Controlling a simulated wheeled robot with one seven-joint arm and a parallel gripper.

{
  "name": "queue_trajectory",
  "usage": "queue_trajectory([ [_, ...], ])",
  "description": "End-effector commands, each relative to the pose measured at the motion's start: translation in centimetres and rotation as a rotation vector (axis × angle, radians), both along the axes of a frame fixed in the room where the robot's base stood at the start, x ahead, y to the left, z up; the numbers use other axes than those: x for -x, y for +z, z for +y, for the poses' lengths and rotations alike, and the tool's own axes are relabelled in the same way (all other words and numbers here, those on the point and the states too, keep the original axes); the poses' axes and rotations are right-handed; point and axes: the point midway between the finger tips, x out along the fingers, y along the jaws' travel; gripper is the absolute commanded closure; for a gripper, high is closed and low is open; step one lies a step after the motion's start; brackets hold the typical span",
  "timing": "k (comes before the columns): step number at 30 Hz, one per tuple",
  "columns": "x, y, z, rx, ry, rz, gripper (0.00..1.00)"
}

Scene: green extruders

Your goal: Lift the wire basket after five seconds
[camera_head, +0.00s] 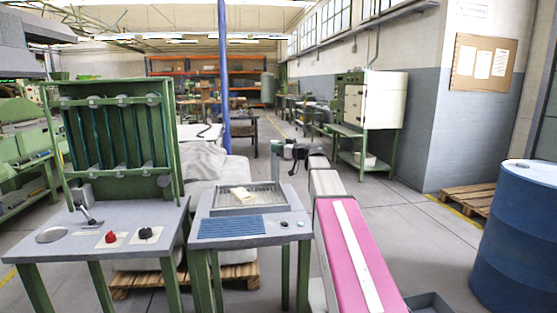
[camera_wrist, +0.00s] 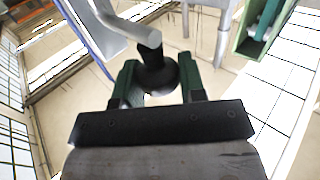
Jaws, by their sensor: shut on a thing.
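The wire basket (camera_head: 270,205) sits in a shallow bath on the top of the small green-legged table (camera_head: 292,214) in the head view. A pale block (camera_head: 241,194) lies in the basket. A grey upright bar (camera_head: 275,168) rises at the back right of the basket. My gripper (camera_head: 277,147) is at the top of this bar. In the wrist view my gripper (camera_wrist: 158,80) has its green fingers on both sides of a dark knob (camera_wrist: 156,74), shut on it. The knob is joined to a grey bent lever (camera_wrist: 130,27). The basket cannot be made out in the wrist view.
A blue pad (camera_head: 233,227) and small buttons are at the table's front. A green rack stand with a control table (camera_head: 110,215) is close on the left. A blue drum (camera_head: 520,235) stands at the right. The floor (camera_head: 400,230) right of my arm is mostly clear.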

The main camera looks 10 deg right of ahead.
Motion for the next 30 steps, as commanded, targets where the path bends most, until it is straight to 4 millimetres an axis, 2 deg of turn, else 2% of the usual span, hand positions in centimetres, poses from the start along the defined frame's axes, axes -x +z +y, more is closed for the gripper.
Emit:
queue_trajectory([
  [3,-0.1,2.0,0.0,-0.001,-0.001,-0.003,1.00],
  [6,0.0,2.8,0.0,-0.002,-0.001,-0.002,1.00],
  [17,-0.1,3.3,0.0,-0.006,-0.002,-0.004,1.00],
  [18,-0.1,3.3,0.0,-0.006,-0.002,-0.004,0.56],
  [19,-0.1,3.3,0.0,-0.006,-0.002,-0.004,0.46],
  [20,-0.1,3.3,0.0,-0.006,-0.002,-0.004,0.40],
  [30,0.2,3.1,-0.3,-0.002,-0.002,-0.001,0.40],
])
